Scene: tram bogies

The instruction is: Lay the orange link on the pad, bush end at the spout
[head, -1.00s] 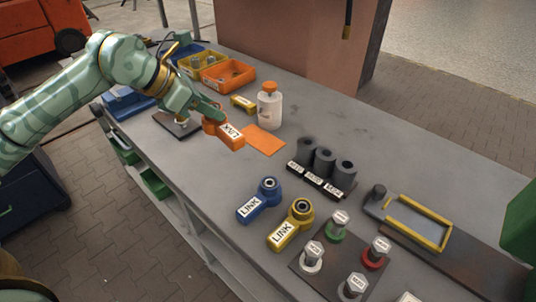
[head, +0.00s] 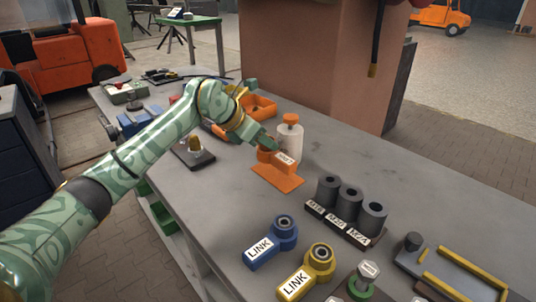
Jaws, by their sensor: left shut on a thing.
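The orange link (head: 284,163), with a white label, is in my left gripper (head: 268,146), over the orange pad (head: 276,180). The jaws are shut on it near its upper-left end, which they partly hide. The labelled end points right and toward the front. I cannot tell whether the link touches the pad. A white bottle (head: 290,143) with an orange cap stands just behind the link; its spout cannot be made out. My right gripper is not in view.
A blue link (head: 272,243) and a yellow link (head: 307,274) lie at the front. Several dark grey cylinders (head: 350,203) stand on a labelled rack to the right. A yellow-edged tray (head: 450,272) lies at the front right. Bare bench lies left of the blue link.

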